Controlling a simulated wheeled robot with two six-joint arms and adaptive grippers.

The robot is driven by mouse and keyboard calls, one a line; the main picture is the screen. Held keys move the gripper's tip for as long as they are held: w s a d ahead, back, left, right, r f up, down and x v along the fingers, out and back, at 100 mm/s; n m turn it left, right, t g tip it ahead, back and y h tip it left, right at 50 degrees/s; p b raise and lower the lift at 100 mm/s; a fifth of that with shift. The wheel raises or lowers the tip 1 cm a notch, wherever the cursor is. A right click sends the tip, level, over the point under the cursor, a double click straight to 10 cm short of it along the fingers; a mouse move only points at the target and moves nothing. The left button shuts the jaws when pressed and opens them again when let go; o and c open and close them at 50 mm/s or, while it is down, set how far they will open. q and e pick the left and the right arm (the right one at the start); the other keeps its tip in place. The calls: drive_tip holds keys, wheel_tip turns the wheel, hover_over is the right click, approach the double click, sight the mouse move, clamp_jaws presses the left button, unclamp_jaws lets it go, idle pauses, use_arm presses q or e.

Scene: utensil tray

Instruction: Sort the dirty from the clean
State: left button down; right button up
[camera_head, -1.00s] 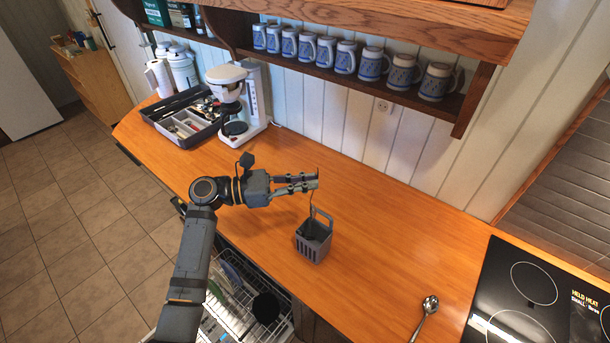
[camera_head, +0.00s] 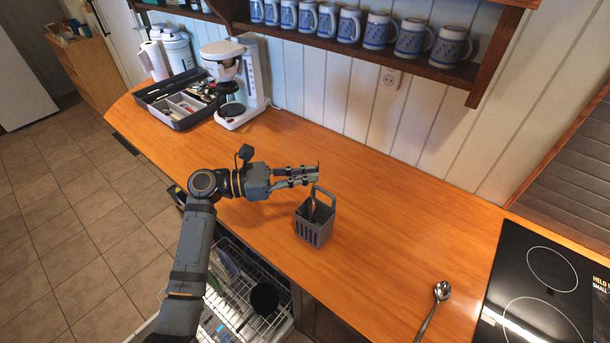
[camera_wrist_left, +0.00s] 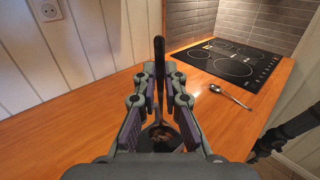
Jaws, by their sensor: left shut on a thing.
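My left gripper (camera_head: 312,175) is shut on a slim dark utensil (camera_wrist_left: 159,62), which stands upright between the fingertips in the left wrist view. The gripper is just above a grey slotted cutlery basket (camera_head: 316,232) with a tall handle, on the counter. A metal spoon (camera_head: 441,291) lies on the counter near the cooktop and also shows in the left wrist view (camera_wrist_left: 230,96). A dark grey utensil tray (camera_head: 182,124) with utensils stands at the back left.
An open dishwasher rack (camera_head: 236,318) with dishes is below the counter's front edge. A coffee maker (camera_head: 250,85) stands beside the tray. A black cooktop (camera_head: 517,265) is at right. Dark arm parts of mine (camera_wrist_left: 295,128) show at right in the wrist view.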

use_arm(q)
drive_tip(key=shift+f+b, duration=0.75)
drive_tip(key=shift+f, duration=1.65)
use_arm(e)
drive_tip(key=shift+w+d+f, duration=0.15)
drive_tip(key=shift+w+f, duration=0.1)
drive_tip(key=shift+f, duration=0.25)
drive_tip(key=shift+w+d+f, duration=0.1)
drive_tip(key=shift+w+f, duration=0.15)
drive_tip(key=shift+f, duration=0.2)
use_arm(q)
drive_tip(key=c, duration=1.4)
unclamp_jaws()
drive_tip(key=shift+o, duration=0.2)
use_arm(e)
drive_tip(key=shift+a, duration=0.15)
use_arm(q)
drive_tip(key=v, duration=1.2)
